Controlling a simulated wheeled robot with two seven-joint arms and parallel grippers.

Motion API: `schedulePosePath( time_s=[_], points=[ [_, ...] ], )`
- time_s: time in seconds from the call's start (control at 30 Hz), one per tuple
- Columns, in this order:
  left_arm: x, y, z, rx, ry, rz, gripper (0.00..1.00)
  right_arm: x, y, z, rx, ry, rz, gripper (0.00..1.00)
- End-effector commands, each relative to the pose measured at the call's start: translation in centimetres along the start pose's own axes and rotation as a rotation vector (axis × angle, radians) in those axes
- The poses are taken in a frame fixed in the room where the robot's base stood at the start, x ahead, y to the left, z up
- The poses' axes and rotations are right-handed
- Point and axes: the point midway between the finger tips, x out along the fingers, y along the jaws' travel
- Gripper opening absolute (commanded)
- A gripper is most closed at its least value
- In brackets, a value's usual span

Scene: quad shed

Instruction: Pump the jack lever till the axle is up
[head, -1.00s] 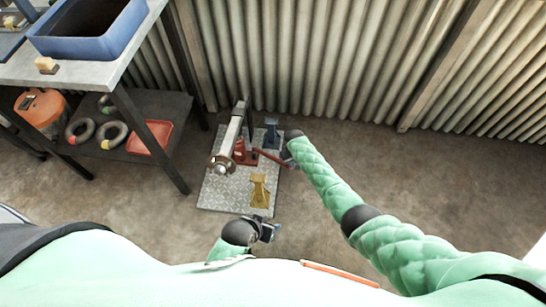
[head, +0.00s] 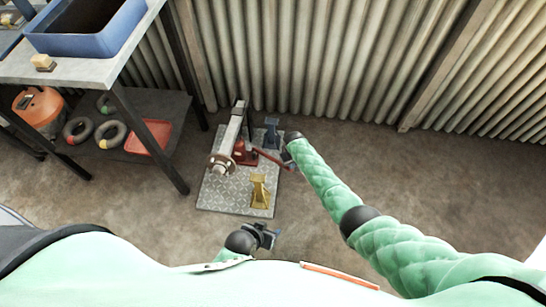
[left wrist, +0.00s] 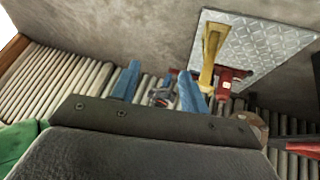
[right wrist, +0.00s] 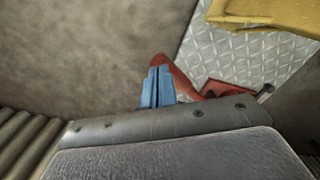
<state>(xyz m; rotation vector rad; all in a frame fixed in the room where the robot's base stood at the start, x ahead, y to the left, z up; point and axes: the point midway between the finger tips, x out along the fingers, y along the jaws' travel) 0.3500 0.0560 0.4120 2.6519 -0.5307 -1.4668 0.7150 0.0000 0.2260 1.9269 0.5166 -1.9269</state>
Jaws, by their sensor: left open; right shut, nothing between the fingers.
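The red jack (head: 244,154) stands on the tread plate (head: 234,198) under the grey axle (head: 229,134), whose hub end points toward me. Its red lever (head: 272,158) slopes out to the right. My right gripper (head: 291,164) is at the lever's outer end. In the right wrist view its blue fingers (right wrist: 157,84) are shut and empty, close in front of the lever (right wrist: 184,80); I cannot tell if they touch it. My left gripper (head: 266,236) is open and empty, in front of the plate; its spread fingers show in the left wrist view (left wrist: 158,92).
A yellow stand (head: 259,188) is at the plate's front right and a blue stand (head: 272,132) at its back right. A workbench (head: 85,72) with a blue bin (head: 85,35) stands at the left. A corrugated wall (head: 310,60) closes the back. Floor at the right is clear.

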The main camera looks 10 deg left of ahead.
Motion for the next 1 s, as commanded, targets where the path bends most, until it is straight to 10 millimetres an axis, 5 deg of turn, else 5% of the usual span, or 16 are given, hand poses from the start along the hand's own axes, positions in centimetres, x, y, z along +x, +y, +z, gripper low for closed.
schedulePosePath(
  time_s=[1.0],
  points=[
    [5.2, -1.4, 4.1, -0.004, 0.058, -0.011, 0.45, 2.4, 0.0, 0.0, 0.000, 0.000, 0.000, 0.00]
  ],
)
